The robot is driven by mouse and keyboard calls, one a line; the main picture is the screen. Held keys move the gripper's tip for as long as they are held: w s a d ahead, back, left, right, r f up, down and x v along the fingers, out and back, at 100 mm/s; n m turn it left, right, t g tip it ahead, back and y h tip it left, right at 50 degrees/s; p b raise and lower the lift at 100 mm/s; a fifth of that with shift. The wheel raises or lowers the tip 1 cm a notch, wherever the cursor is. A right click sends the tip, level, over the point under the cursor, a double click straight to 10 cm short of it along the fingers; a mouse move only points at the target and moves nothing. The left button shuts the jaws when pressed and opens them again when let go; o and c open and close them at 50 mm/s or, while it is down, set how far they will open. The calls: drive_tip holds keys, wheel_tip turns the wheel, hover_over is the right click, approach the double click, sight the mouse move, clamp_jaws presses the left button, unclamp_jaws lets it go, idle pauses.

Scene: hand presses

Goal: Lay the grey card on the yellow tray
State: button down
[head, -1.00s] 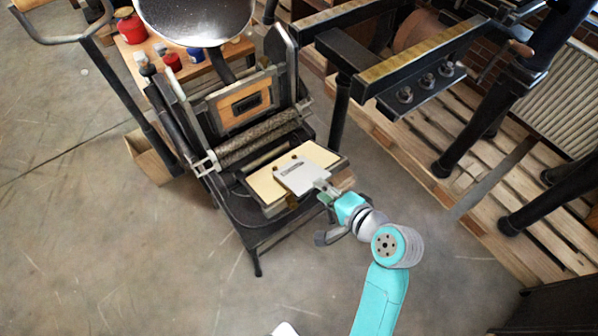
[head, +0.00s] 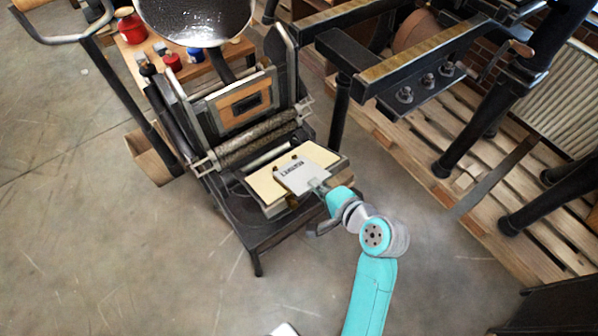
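The grey card (head: 302,179) is a pale flat piece with dark marks near its far edge. It lies over the middle of the pale yellow tray (head: 263,186), which shows on both sides of it, on the bed of a small black press. I cannot tell whether the card touches the tray or is just above it. My gripper (head: 319,187) is at the card's near right corner and appears shut on that edge. The fingertips are small and partly hidden by the wrist.
The press's roller (head: 257,137) and upright frame stand just behind the tray. A larger black press (head: 420,75) on wooden pallets stands to the right. A small wooden table (head: 205,69) with red and blue pots is at the back left.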

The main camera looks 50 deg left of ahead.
drive_tip(key=d+r, duration=0.5)
drive_tip(key=shift+s+d+r, duration=0.15)
drive_tip(key=shift+s+r, duration=0.05)
drive_tip(key=shift+r, duration=0.2)
idle(0.9)
drive_tip(key=shift+s, duration=0.15)
idle(1.4)
